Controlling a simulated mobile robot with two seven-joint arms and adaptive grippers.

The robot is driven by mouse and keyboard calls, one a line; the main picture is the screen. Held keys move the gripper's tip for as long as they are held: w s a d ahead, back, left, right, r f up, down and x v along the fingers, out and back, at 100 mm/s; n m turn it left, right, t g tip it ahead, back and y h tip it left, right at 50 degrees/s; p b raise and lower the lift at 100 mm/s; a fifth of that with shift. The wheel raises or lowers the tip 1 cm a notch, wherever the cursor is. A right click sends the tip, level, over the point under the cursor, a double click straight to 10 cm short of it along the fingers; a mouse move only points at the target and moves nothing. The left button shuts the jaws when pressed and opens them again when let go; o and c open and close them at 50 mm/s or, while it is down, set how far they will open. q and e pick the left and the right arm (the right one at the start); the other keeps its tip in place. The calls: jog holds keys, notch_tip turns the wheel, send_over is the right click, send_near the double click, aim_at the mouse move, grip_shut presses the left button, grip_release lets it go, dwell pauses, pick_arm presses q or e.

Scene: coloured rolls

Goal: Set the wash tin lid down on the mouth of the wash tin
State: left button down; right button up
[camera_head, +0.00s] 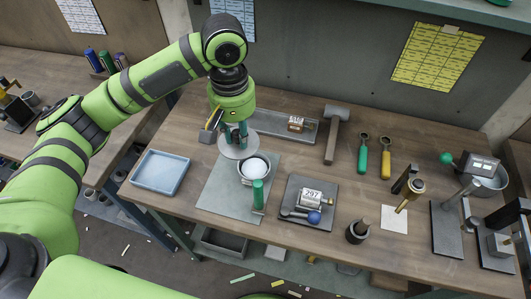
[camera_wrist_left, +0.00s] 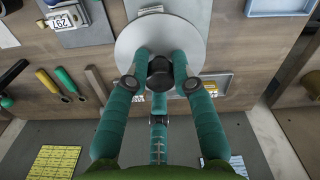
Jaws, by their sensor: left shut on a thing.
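The wash tin lid (camera_head: 230,152) is a flat grey disc with a dark knob. My left gripper (camera_head: 236,134) is shut on the knob and holds the lid roughly level. In the left wrist view the lid (camera_wrist_left: 130,42) shows under my left gripper (camera_wrist_left: 160,72), its teal fingers on both sides of the knob. The wash tin (camera_head: 255,168) is a round open tin, pale inside, standing on a grey-green mat (camera_head: 228,192). In the head view the lid is just up and left of its mouth; its height is unclear. My right gripper is not in view.
A blue tray (camera_head: 161,172) lies to the left. A dark plate (camera_head: 295,213) with a tagged metal part is to the right. A grey plate (camera_head: 270,123) lies behind. Several tools stand further right.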

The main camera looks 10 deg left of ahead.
pick_arm(q)
jog(key=w+f+n, duration=0.1)
jog(key=w+d+n+b, duration=0.1)
jog(key=w+d+f+n+b, duration=0.1)
jog(key=shift+w+d+f, duration=0.25)
jog(key=shift+w+f, duration=0.1)
jog(key=shift+w, duration=0.05)
notch_tip(320, 180, down, 2)
jog(key=a+n+b, duration=0.1)
jog(key=a, duration=0.1)
jog(key=p, duration=0.1)
send_over(254, 169)
notch_tip(254, 169, down, 6)
jog(key=shift+w+f, duration=0.1)
jog(key=shift+w, duration=0.05)
notch_tip(254, 169, down, 2)
jog(key=shift+f+p, duration=0.2)
jog(key=shift+p, duration=0.1)
jog(key=shift+f, duration=0.9)
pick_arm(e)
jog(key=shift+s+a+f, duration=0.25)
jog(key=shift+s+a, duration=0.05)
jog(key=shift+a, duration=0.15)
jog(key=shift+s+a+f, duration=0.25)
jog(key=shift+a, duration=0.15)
